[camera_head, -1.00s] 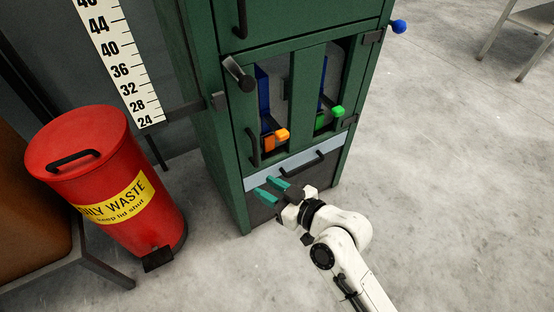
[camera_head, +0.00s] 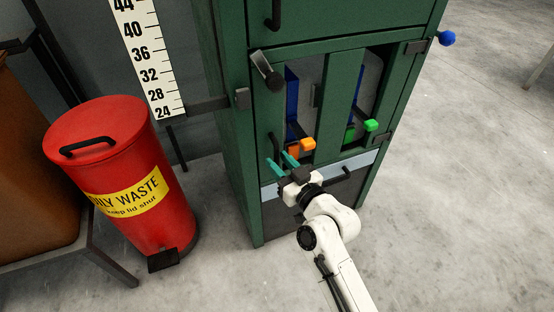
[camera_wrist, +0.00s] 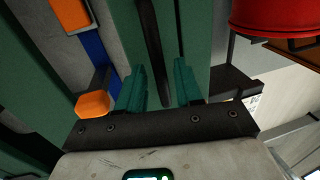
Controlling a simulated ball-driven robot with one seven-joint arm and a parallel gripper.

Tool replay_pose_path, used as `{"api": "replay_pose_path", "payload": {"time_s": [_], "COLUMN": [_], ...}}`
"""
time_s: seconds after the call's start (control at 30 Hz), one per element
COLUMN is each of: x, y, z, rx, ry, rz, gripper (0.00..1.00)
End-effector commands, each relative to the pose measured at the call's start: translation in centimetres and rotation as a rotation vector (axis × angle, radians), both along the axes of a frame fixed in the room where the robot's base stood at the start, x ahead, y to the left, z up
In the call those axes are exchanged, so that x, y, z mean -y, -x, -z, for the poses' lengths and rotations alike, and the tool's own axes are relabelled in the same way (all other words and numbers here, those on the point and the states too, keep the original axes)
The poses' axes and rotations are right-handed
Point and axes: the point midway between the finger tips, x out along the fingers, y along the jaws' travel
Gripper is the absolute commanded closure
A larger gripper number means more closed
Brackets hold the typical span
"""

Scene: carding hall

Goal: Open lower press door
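The lower press door (camera_head: 341,108) is a green frame with two window openings on the press, and it looks shut. Its upright black bar handle (camera_head: 271,145) is at the door's left edge. A grey latch lever (camera_head: 267,71) sits at the door's upper left. My gripper (camera_head: 279,160), with teal fingers, is open at the handle's lower end. In the wrist view the dark handle bar (camera_wrist: 151,40) lines up between the open fingers (camera_wrist: 160,72). I cannot tell whether they touch it.
Orange (camera_head: 307,144) and green (camera_head: 371,125) knobs stick out at the windows. A drawer with a pale strip and black handle (camera_head: 343,178) is below. A red waste bin (camera_head: 125,175) stands left, near a height scale (camera_head: 148,60).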

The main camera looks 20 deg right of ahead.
Motion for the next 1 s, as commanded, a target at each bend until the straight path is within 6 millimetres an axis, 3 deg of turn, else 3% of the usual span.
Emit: {"api": "replay_pose_path", "payload": {"time_s": [0.2,0.5,0.87,1.0], "x": [-0.3,-0.3,-0.3,-0.3], "y": [-1.5,-1.7,-1.7,-1.7], "z": [0.0,0.0,0.0,0.0], "rx": [0.0,0.0,0.0,0.0], "ry": [0.0,0.0,0.0,0.0], "rz": [0.0,0.0,0.0,0.0], "gripper": [0.65,0.66,1.0,1.0]}}
